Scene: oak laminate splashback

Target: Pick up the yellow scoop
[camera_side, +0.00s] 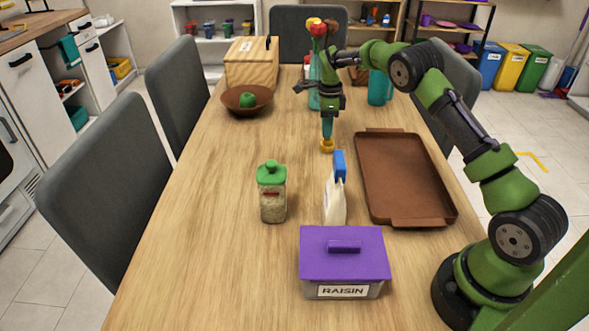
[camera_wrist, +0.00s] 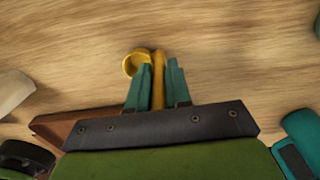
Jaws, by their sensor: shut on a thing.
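The yellow scoop (camera_side: 327,146) shows in the side view just under my gripper's fingertips, over the middle of the table. In the wrist view the yellow scoop (camera_wrist: 134,63) has its round bowl to the left of the fingers and its handle running down between them. My gripper (camera_side: 327,138) points straight down with teal fingers. In the wrist view my gripper (camera_wrist: 158,80) is shut on the scoop's handle. Whether the scoop touches the table is hard to tell.
A brown tray (camera_side: 405,222) lies to the right. A brown bowl (camera_side: 240,107) and a wooden bread box (camera_side: 246,70) are behind left. The table's left side is clear.

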